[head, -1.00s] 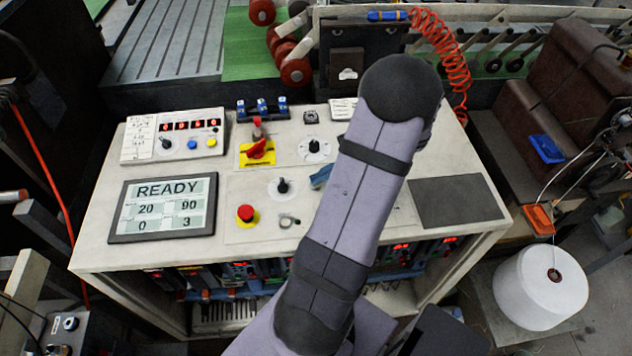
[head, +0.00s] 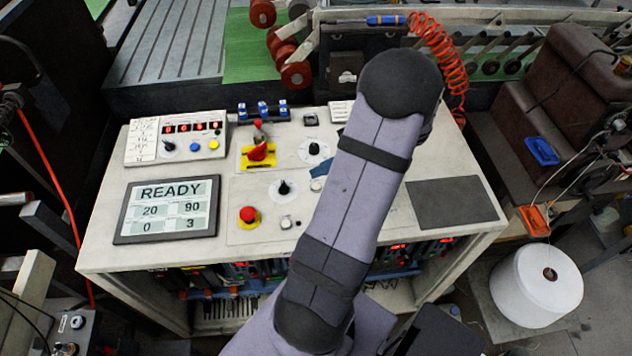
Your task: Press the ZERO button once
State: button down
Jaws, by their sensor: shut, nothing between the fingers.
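The control desk (head: 110,255) carries several controls, and I cannot read which one is labelled ZERO. A counter box (head: 176,137) at the desk's upper left has red digits, a black knob, a blue button (head: 194,145) and a yellow button (head: 213,144). A red mushroom button (head: 248,214) on a yellow base sits mid-desk, with a small pale round button (head: 287,222) to its right. My arm crosses the right half of the desk in the picture. My gripper is not visible; the arm hides the area behind it.
A display (head: 166,209) reads READY, 20, 90, 0 and 3. A red rotary switch (head: 258,153) on a yellow plate and black knobs (head: 314,149) stand up from the desk. A dark pad (head: 457,202) lies at right. A white roll (head: 536,285) stands beyond the desk's right side.

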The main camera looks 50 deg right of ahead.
notch_tip(320, 180, up, 3)
jog(key=shift+f+p, duration=0.1)
jog(key=shift+p, duration=0.75)
jog(key=a+n+g+h+b, duration=0.1)
jog(key=a+n+g+h, duration=0.3)
jog(key=a+n, duration=1.7)
jog(key=shift+s+a+n+g, duration=0.15)
jog(key=shift+a+n+g, duration=0.25)
jog(key=shift+a+g, duration=3.1)
jog(key=a+t, duration=0.2)
jog(key=shift+a+f+t, duration=0.1)
jog(key=shift+a+t, duration=0.3)
